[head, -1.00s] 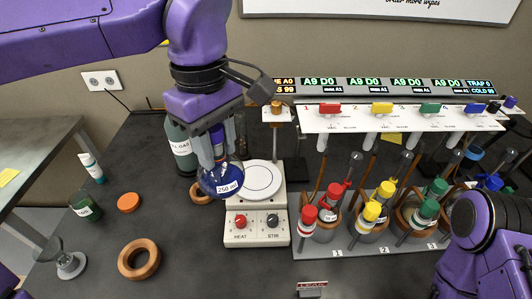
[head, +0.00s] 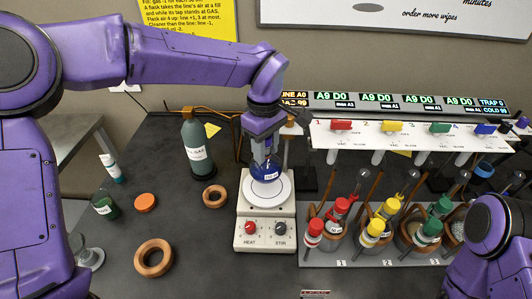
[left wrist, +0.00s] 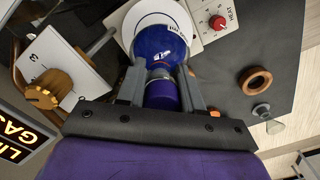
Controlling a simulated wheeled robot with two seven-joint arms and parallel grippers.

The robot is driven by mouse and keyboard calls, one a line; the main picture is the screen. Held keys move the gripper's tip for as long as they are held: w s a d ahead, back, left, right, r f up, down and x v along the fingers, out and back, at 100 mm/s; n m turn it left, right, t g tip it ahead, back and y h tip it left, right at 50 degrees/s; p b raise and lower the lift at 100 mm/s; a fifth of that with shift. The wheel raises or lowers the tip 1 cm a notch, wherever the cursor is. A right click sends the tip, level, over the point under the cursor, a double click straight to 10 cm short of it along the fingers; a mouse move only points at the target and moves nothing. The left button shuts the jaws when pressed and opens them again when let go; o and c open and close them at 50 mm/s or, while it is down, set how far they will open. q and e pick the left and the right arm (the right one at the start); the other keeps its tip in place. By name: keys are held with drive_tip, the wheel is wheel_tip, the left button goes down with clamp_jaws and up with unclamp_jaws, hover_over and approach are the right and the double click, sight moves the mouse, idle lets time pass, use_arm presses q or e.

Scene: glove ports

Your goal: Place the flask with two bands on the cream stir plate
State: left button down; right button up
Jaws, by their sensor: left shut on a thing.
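My left gripper (head: 264,156) points down and is shut on the neck of a round blue flask (head: 266,174) with a white label. The flask is upright over the round white top of the cream stir plate (head: 249,212); I cannot tell whether it touches. In the left wrist view the flask (left wrist: 160,48) sits between the fingers (left wrist: 160,85), with a purple part at its neck and the stir plate's disc (left wrist: 125,22) behind it.
A rack (head: 345,257) with several flasks with red, yellow and green caps stands close right of the stir plate. A green gas bottle (head: 196,150) stands behind left. Cork rings (head: 153,258) and an orange disc (head: 145,203) lie on the left bench, with free room between them.

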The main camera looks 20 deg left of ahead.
sight(267, 158)
use_arm(q)
drive_tip(key=f, duration=0.3)
drive_tip(key=shift+w+f, duration=0.35)
drive_tip(key=shift+s+f, duration=0.1)
drive_tip(key=shift+s, duration=0.05)
drive_tip(key=c, duration=1)
unclamp_jaws()
wheel_tip(267, 158, up, 12)
drive_tip(key=shift+a+r, duration=0.1)
drive_tip(key=shift+r, duration=0.05)
